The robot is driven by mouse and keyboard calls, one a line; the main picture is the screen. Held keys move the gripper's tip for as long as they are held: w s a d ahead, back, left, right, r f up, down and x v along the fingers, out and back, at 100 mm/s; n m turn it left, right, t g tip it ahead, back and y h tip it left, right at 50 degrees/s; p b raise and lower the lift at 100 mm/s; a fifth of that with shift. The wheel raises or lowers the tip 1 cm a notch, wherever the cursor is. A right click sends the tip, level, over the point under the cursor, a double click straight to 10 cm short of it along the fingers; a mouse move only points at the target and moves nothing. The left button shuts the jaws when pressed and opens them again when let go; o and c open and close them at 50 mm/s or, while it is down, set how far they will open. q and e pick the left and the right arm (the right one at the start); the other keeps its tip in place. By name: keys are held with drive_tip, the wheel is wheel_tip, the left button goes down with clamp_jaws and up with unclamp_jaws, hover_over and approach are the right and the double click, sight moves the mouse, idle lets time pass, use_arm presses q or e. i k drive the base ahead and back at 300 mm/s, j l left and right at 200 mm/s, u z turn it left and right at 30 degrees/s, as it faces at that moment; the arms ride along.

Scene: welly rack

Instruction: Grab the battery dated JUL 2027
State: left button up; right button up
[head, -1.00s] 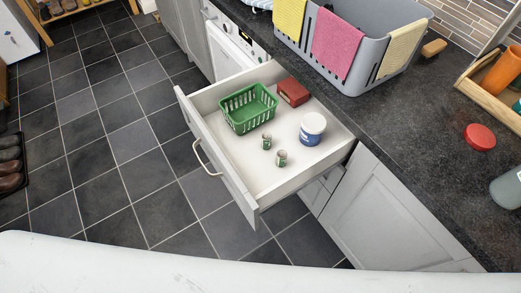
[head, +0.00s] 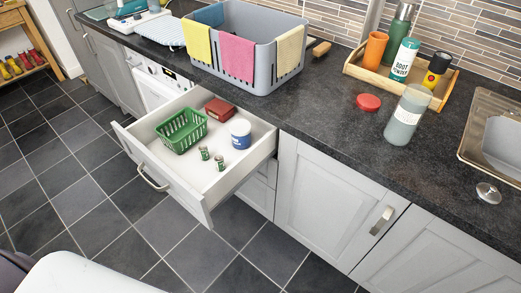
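Two small green-and-white cylinders that look like batteries stand in the open white drawer (head: 172,180). One battery (head: 204,153) is on the left and the other battery (head: 219,162) is just right of it, nearer the drawer front. Their printing is too small to read, so I cannot tell which is dated JUL 2027. A green basket (head: 181,131), a dark red box (head: 218,109) and a white-and-blue tub (head: 241,133) share the drawer. Neither of my grippers is in view.
The dark worktop (head: 310,114) above holds a grey basket (head: 262,76) with cloths, a red lid (head: 368,102), a grey bottle (head: 407,115) and a wooden tray (head: 365,76) of bottles. A sink (head: 500,140) is at right. Tiled floor (head: 100,225) lies clear before the drawer.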

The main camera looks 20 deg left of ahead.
sight(203, 149)
drive_tip(key=j+z, duration=0.1)
drive_tip(key=z, duration=0.35)
drive_tip(key=j+z, duration=0.15)
drive_tip(key=z, duration=0.3)
drive_tip(key=j+z, duration=0.15)
drive_tip(key=z, duration=0.3)
drive_tip(key=j+z, duration=0.1)
drive_tip(key=z, duration=0.3)
drive_tip(key=k+j+z, duration=0.1)
drive_tip(key=z, duration=0.35)
drive_tip(key=k+j, duration=0.45)
drive_tip(key=j, duration=0.15)
drive_tip(key=k+j, duration=0.45)
drive_tip(key=j, duration=0.15)
drive_tip(key=k+j, duration=0.45)
drive_tip(key=j, duration=0.2)
drive_tip(key=k+j, duration=0.45)
drive_tip(key=j, duration=0.15)
drive_tip(key=z, duration=0.05)
